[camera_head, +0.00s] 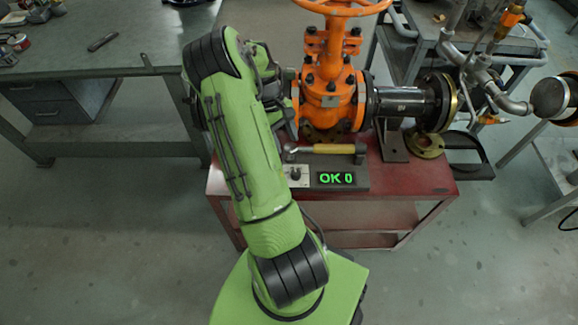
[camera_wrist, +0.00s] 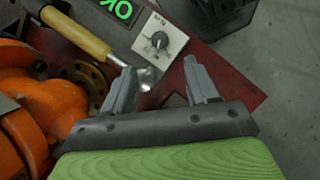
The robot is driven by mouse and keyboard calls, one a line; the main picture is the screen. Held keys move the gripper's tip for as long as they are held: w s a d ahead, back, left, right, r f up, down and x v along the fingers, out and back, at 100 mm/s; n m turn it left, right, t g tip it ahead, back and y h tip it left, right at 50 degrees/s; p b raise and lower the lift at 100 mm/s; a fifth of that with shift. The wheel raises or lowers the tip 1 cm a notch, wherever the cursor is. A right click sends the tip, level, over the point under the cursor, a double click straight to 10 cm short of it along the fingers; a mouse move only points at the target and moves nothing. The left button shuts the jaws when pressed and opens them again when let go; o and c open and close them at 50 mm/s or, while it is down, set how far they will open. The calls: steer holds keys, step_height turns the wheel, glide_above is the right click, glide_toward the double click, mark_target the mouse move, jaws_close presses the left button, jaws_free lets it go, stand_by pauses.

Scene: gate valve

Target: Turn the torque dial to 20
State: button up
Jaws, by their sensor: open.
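The torque dial (camera_wrist: 159,40) is a small round knob on a pale square plate marked with a scale. In the head view the dial (camera_head: 295,174) is partly beside my green arm. My gripper (camera_wrist: 160,72) is open in the wrist view, its two fingers apart and pointing toward the dial plate. Nothing shows between the fingers except the head of a tool and red table. The dial lies beyond the fingertips, apart from them. The setting is too small to read.
A torque wrench with a yellow handle (camera_head: 334,149) lies on the panel behind the display. An orange gate valve (camera_head: 331,80) with a black pipe (camera_head: 400,103) stands on the red table (camera_head: 430,180). A grey workbench (camera_head: 90,50) stands at the left.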

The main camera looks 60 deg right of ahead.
mark_target(296, 172)
steer(key=b+x, duration=0.2)
steer(key=x, duration=1)
steer(key=shift+w+d, duration=0.1)
steer(key=c, duration=1)
steer(key=shift+c, duration=0.2)
steer(key=shift+m+b, duration=0.3)
steer(key=m, duration=0.2)
steer(key=m+t+y, duration=0.1)
steer(key=m, duration=0.1)
steer(key=shift+d+y+b, duration=0.15)
steer(key=shift+y+b, duration=0.15)
steer(key=shift+b, duration=0.05)
steer(key=shift+m+t+y, duration=0.4)
steer(key=shift+m+t, duration=0.2)
steer(key=shift+m, duration=1.5)
